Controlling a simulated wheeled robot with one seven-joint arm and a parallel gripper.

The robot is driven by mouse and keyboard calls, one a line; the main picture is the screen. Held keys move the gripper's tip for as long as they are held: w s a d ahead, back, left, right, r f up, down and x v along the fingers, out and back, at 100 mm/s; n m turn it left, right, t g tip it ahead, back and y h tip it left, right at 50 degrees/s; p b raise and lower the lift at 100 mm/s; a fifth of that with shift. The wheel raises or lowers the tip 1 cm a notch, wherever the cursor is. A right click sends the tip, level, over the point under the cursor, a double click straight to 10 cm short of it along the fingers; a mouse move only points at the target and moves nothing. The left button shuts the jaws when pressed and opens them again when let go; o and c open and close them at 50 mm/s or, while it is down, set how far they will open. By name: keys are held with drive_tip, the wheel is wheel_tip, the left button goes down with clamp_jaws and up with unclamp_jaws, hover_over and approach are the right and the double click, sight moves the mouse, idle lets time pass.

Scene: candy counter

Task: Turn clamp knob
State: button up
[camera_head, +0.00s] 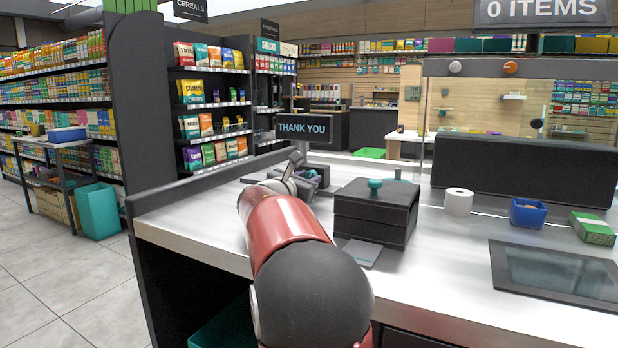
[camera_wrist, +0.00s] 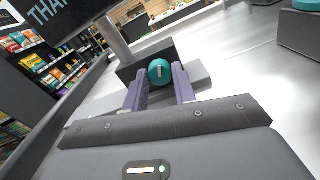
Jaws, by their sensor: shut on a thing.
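The clamp knob (camera_wrist: 160,71) is round and teal with a short pale mark on its face. It sits on the front of a dark clamp block (camera_wrist: 128,72) beside a grey post. My gripper (camera_wrist: 160,82) has its two purple-grey fingers on either side of the knob and is shut on it. In the head view my gripper (camera_head: 298,184) is at the far side of the counter, left of a dark box.
A dark box (camera_head: 375,214) with a teal top knob (camera_head: 375,184) stands right of my gripper. A "THANK YOU" sign (camera_head: 303,128) rises behind it. A white roll (camera_head: 458,202), a blue bin (camera_head: 527,213) and a dark panel (camera_head: 555,272) occupy the counter's right.

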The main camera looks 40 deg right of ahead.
drive_tip(key=n, duration=0.3)
drive_tip(key=n, duration=0.3)
idle(0.4)
drive_tip(key=o, duration=0.5)
drive_tip(key=shift+b+v, duration=0.4)
drive_tip(key=shift+v, duration=2.15)
